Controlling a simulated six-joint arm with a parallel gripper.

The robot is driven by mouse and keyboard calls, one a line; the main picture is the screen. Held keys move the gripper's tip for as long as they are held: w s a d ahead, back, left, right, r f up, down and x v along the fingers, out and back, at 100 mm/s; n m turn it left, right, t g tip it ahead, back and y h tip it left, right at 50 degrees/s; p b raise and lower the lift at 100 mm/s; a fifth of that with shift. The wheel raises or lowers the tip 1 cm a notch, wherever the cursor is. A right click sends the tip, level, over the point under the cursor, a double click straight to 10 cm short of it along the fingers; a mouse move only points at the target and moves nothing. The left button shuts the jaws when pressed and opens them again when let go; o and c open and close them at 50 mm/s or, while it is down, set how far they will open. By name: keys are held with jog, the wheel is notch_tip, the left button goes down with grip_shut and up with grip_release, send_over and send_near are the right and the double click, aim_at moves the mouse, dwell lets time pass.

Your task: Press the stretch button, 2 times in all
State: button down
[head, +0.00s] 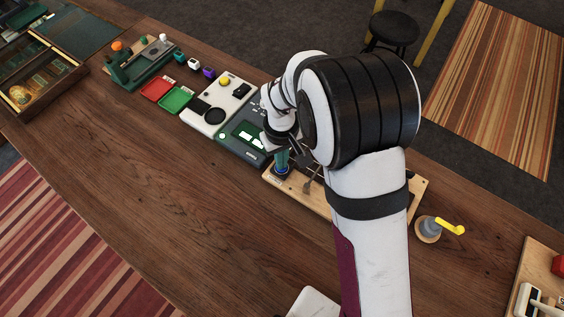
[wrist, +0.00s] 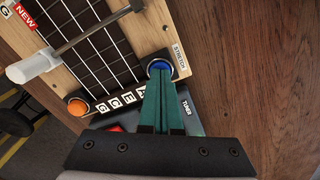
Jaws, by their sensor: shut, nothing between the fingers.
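The stretch button is a round blue cap in a dark ring (wrist: 160,66), beside a label reading STRETCH (wrist: 180,58) on a light wooden board (wrist: 143,42). In the head view the blue button (head: 281,171) is at the board's left end, partly hidden by my fingers. My gripper (wrist: 158,78) is shut and empty, its teal fingers pointing at the button. The fingertips overlap the button's near edge in the wrist view; I cannot tell if they touch it. In the head view my gripper (head: 281,161) is right at the button, and my arm covers much of the board.
A white-handled lever (wrist: 35,66) crosses the fretted board, with an orange button (wrist: 77,107) at its corner. A dark tuner (head: 232,145) sits left of the board. A yellow-handled thing (head: 450,226) stands to the right. The table front (head: 180,200) is clear.

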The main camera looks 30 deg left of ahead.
jog(key=shift+r, duration=0.1)
notch_tip(320, 180, up, 7)
jog(key=shift+r, duration=0.2)
dwell(0.4)
dwell(0.5)
jog(key=s+d+r+m, duration=0.1)
jog(key=d+r+m, duration=0.2)
jog(key=d, duration=0.4)
jog(key=s+d+r+m+y, duration=0.1)
jog(key=d+r+m, duration=0.3)
jog(key=d, duration=0.2)
jog(key=s+d+r+m, duration=0.1)
jog(key=d+r+m, duration=0.2)
jog(key=d, duration=0.4)
jog(key=s+d+m, duration=0.7)
jog(key=s, duration=0.3)
jog(key=shift+s+d+m+y, duration=0.3)
jog(key=shift+s+y, duration=0.05)
jog(key=shift+y, duration=0.05)
jog(key=shift+w, duration=0.1)
